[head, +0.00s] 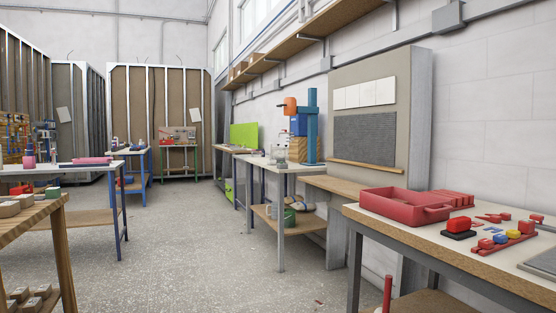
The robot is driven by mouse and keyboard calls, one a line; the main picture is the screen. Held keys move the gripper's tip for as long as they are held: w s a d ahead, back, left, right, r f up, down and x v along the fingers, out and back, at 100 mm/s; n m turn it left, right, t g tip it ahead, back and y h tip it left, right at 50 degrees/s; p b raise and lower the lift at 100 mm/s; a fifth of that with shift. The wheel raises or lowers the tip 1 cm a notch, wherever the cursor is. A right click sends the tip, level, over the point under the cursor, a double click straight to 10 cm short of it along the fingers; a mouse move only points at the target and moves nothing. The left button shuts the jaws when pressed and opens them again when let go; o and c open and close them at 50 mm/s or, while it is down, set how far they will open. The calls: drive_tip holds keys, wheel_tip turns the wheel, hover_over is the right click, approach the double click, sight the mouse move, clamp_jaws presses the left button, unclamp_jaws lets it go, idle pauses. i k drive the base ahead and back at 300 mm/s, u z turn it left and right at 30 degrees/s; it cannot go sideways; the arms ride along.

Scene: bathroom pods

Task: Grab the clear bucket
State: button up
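A small clear container (281,158), which looks like the clear bucket, stands on the white-topped table (262,163) along the right wall, in the middle distance. It is left of the blue and orange machine and looks upright. It is small in the picture, so its rim and contents cannot be made out. My gripper is not in view, so I cannot tell its distance from the container.
A workbench with a red tray (405,205) and small red parts fills the near right. A wooden table (35,210) stands at the near left. The speckled floor (185,245) between them is clear. A blue and orange machine (311,125) stands beside the container.

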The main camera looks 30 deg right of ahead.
sight(278, 153)
drive_tip(key=u, duration=0.05)
drive_tip(key=i, duration=4.4)
drive_tip(key=z, duration=0.75)
drive_tip(key=i, duration=1.9)
drive_tip(key=z, duration=1.4)
drive_tip(key=i, duration=1.6)
drive_tip(key=z, duration=0.7)
